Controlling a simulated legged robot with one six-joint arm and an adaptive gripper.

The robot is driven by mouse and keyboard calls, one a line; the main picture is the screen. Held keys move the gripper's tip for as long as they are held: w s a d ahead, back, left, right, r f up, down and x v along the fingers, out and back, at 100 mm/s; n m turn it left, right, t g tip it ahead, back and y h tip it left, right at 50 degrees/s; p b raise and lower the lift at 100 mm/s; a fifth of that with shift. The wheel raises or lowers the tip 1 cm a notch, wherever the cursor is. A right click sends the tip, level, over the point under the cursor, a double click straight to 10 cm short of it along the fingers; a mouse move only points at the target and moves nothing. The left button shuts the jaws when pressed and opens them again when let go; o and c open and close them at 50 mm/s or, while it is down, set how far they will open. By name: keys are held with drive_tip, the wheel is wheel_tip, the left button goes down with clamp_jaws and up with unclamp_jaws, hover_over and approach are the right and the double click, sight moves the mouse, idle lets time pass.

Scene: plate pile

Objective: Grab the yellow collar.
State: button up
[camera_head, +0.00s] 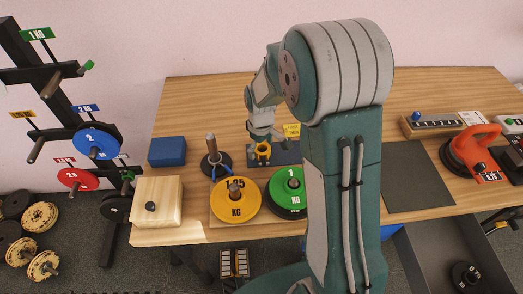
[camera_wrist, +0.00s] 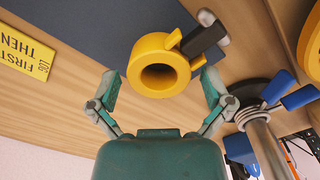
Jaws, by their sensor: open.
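The yellow collar (camera_wrist: 157,66) is a thick ring with a black lever (camera_wrist: 203,40). In the wrist view it lies between and just beyond my open fingers, with its round hole facing me. My gripper (camera_wrist: 160,88) is open and empty, one finger on each side of the collar; the right fingertip is close to its edge, and I cannot tell whether it touches. In the head view the collar (camera_head: 263,151) shows on a dark mat (camera_head: 285,157), with my gripper (camera_head: 260,134) just above it. My arm hides part of the mat.
A metal post with blue-handled clips (camera_head: 212,150) stands left of the collar. A yellow 1.25 kg plate (camera_head: 222,207) and a green 1 kg plate (camera_head: 280,200) lie in front. A blue block (camera_head: 167,151) and wooden box (camera_head: 169,191) are left. A yellow sign (camera_wrist: 25,53) stands behind the mat.

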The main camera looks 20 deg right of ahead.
drive_tip(key=shift+f, duration=0.3)
drive_tip(key=c, duration=1.1)
